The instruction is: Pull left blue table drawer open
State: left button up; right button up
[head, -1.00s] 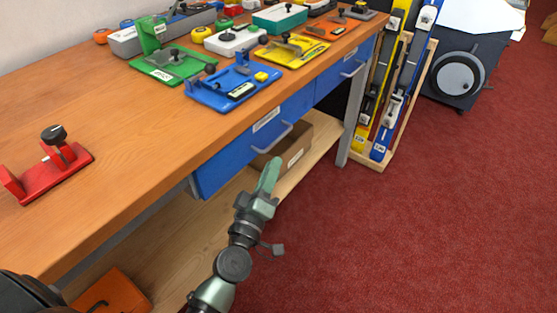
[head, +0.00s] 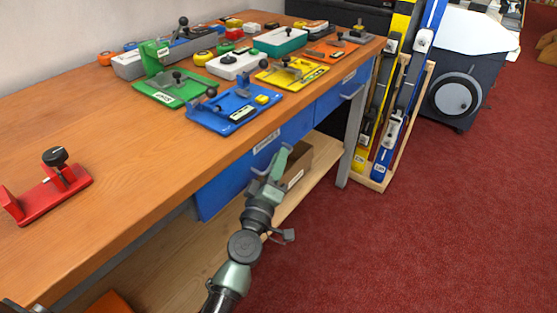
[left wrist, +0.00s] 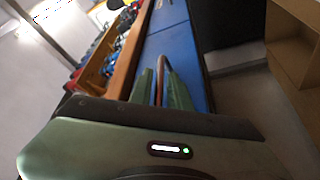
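The left blue drawer (head: 222,188) sits under the wooden tabletop and looks closed, its front lined up with the right blue drawer (head: 327,112). It has a white label, and its handle is mostly hidden behind my left gripper (head: 272,168) in the head view. The left wrist view shows the blue drawer fronts (left wrist: 172,45) and the bar handle (left wrist: 161,72) running between my two green fingers. The fingers stand apart around the handle, with a gap visible; firm contact cannot be told. My right gripper is out of view.
On the wooden table (head: 110,120) are a red fixture (head: 48,195), a green one (head: 170,90), a blue one (head: 232,110) and several others. A cardboard box (head: 297,165) lies on the lower shelf. Red carpet on the right is clear.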

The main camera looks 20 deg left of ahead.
pick_arm(q)
grip_shut()
dwell(1.3)
